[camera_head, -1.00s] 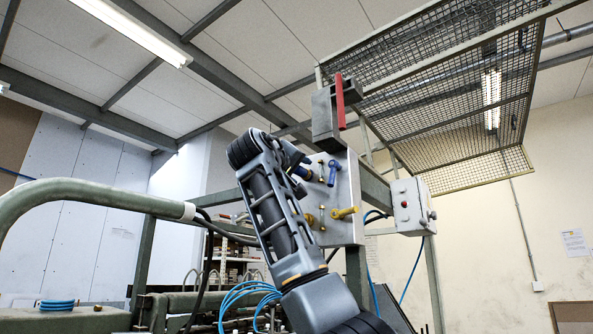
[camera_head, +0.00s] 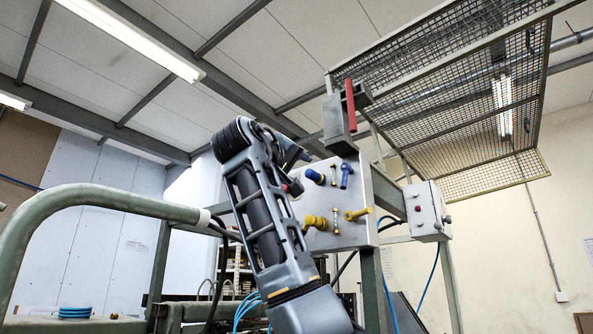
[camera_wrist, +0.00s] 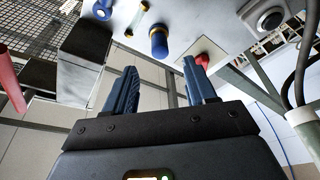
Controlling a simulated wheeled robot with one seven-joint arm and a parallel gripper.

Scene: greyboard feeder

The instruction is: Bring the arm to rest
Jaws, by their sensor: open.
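My gripper (camera_wrist: 160,70) is open in the wrist view, with its two dark blue fingers apart and nothing between them. In the head view my gripper (camera_head: 292,152) is small, dark and partly hidden behind my bent arm, at the upper left of a grey control panel (camera_head: 356,190). In the wrist view the fingers point toward the panel (camera_wrist: 215,20). A blue knob (camera_wrist: 158,42) lies beyond the gap, and a red knob (camera_wrist: 203,60) shows by the right fingertip. I cannot tell how far the fingertips are from the panel.
The panel carries blue knobs (camera_head: 346,172) and yellow handles (camera_head: 357,214). A red lever (camera_head: 351,105) stands above it. A small switch box (camera_head: 426,210) is to the right, a mesh guard (camera_head: 460,110) overhead. A thick green tube (camera_head: 90,195) curves at left.

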